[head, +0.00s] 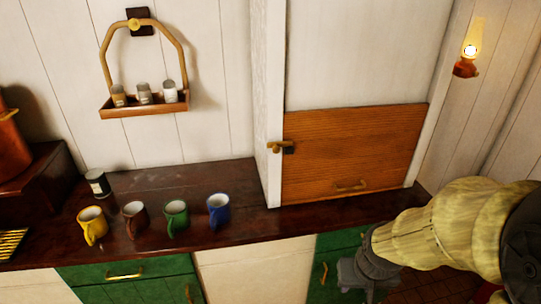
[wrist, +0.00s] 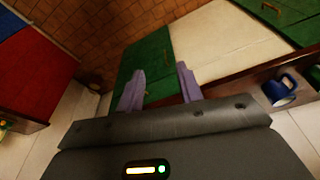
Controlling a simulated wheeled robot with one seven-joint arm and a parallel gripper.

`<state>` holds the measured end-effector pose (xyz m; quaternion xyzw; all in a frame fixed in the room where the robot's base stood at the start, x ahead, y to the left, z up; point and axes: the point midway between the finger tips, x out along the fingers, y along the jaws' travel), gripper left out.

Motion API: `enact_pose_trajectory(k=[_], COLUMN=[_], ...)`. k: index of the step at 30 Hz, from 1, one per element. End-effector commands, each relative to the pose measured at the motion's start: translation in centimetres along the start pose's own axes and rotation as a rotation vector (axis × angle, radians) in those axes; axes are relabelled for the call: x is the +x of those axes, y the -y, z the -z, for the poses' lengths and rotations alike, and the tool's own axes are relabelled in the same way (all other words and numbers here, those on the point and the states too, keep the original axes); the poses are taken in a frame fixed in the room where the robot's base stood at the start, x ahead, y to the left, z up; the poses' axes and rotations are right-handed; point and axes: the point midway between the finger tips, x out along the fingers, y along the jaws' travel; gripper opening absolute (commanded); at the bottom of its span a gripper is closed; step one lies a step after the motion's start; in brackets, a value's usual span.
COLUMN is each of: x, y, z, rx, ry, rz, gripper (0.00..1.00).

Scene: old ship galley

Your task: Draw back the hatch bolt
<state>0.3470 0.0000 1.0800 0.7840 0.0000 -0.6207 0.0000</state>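The hatch (head: 355,150) is an orange-brown wooden panel standing above the dark counter in the head view. A brass bolt (head: 275,147) sits at its upper left edge, reaching across the white post beside it. A small dark fitting lies at the bolt's right end. My gripper (head: 354,279) is at the lower right of the head view, low in front of the green cabinets and well below the bolt. In the wrist view its two pale purple fingers (wrist: 160,88) stand apart with nothing between them. The wrist view does not show the hatch or bolt.
Yellow (head: 92,226), brown (head: 134,221), green (head: 175,219) and blue (head: 218,211) mugs stand on the counter (head: 275,225), left of the hatch. A dark can (head: 97,183) stands behind them. A lit lamp (head: 467,62) hangs at right. The counter before the hatch is clear.

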Motion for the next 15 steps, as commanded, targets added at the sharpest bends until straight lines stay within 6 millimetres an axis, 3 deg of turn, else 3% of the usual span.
enact_pose_trajectory(k=[3,5,8,11,15], x=[0.0,0.0,0.2,0.6,1.4], y=[0.0,0.0,0.2,0.6,2.1], z=[0.0,0.0,0.4,1.7,5.1], rx=[0.000,0.000,-0.008,-0.030,-0.089], ry=[0.000,-0.001,-0.017,-0.070,-0.213], rz=[0.000,0.000,0.002,0.006,0.019], gripper=[0.36,0.46,0.47,0.47,0.47])
